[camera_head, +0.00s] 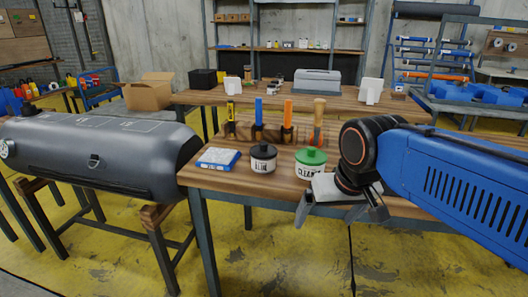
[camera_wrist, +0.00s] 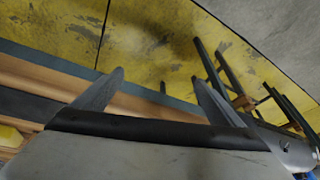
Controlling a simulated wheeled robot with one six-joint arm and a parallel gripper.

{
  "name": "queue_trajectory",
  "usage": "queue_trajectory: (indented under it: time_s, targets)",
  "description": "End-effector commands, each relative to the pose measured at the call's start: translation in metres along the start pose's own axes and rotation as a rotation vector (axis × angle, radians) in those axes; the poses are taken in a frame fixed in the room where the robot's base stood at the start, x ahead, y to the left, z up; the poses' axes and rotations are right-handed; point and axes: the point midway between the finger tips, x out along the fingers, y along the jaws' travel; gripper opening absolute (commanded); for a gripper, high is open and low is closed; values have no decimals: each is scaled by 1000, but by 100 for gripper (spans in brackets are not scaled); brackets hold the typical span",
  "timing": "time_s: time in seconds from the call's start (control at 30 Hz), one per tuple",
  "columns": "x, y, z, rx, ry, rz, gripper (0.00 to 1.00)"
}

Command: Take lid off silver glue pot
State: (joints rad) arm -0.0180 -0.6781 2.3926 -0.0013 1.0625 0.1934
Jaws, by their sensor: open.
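The silver glue pot (camera_head: 263,166) stands upright near the front edge of the workbench, with a black knobbed lid (camera_head: 263,150) on it. To its right stands a white pot with a green lid (camera_head: 311,157), labelled as cleaner. My gripper (camera_head: 340,212) is open and empty, to the right of both pots and near the bench's front edge, its fingers pointing down and outward. In the wrist view my gripper (camera_wrist: 157,76) shows two spread fingers with nothing between them; neither pot is visible there.
A blue and white packet (camera_head: 218,159) lies left of the glue pot. Behind the pots, a wooden rack (camera_head: 270,130) holds several tools with coloured handles. A dark inflatable boat tube (camera_head: 100,150) rests on stands at the left. Yellow floor shows in front of the bench.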

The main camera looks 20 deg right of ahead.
Motion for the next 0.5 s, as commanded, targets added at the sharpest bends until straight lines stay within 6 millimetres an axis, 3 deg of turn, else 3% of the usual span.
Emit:
queue_trajectory:
  time_s: [0.03, 0.2, 0.5]
  targets:
    - [-11, -5, -19, 52, -16, 2, 91]
    - [-46, -22, -76, 257, -70, 16, 91]
    - [-92, -55, -171, 615, -158, 74, 91]
